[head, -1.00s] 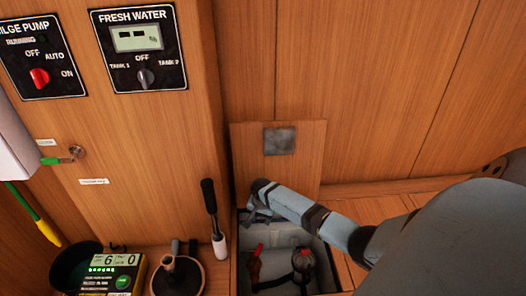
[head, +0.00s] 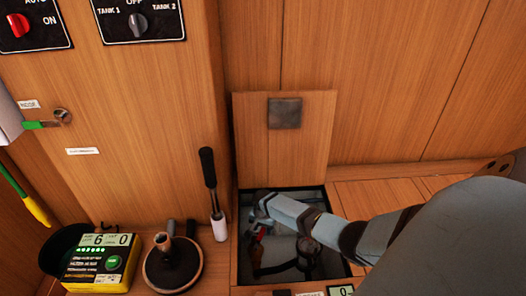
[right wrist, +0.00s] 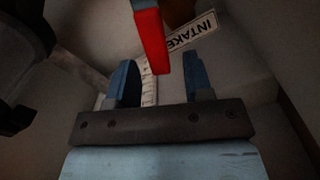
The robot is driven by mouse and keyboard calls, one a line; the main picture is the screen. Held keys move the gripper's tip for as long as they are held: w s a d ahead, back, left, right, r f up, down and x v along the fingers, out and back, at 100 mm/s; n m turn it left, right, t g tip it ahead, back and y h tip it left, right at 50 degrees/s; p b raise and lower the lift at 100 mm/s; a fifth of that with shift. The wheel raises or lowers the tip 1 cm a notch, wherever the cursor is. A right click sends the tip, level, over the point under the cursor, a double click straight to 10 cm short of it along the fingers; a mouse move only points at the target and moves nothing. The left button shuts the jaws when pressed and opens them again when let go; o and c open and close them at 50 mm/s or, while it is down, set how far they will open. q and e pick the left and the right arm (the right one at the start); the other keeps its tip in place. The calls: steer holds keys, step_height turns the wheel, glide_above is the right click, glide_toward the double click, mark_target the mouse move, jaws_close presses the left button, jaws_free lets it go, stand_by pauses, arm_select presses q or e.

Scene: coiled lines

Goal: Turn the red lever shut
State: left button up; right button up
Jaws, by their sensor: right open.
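The red lever (right wrist: 150,40) hangs into the top middle of the right wrist view, its lower end between the lines of my two fingers and just beyond their tips. In the head view, a small red part (head: 261,233) shows in the open floor hatch, just below my right gripper (head: 262,212). My right gripper (right wrist: 160,72) is open, with its blue fingers apart and nothing held. I cannot tell whether it touches the lever. The lever's pivot is hidden. My left gripper is not in view.
The hatch (head: 236,240) has narrow walls; its lid (head: 300,145) stands upright behind it. An INTAKE label (right wrist: 192,32) lies beside the lever.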

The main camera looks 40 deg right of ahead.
jaws_close()
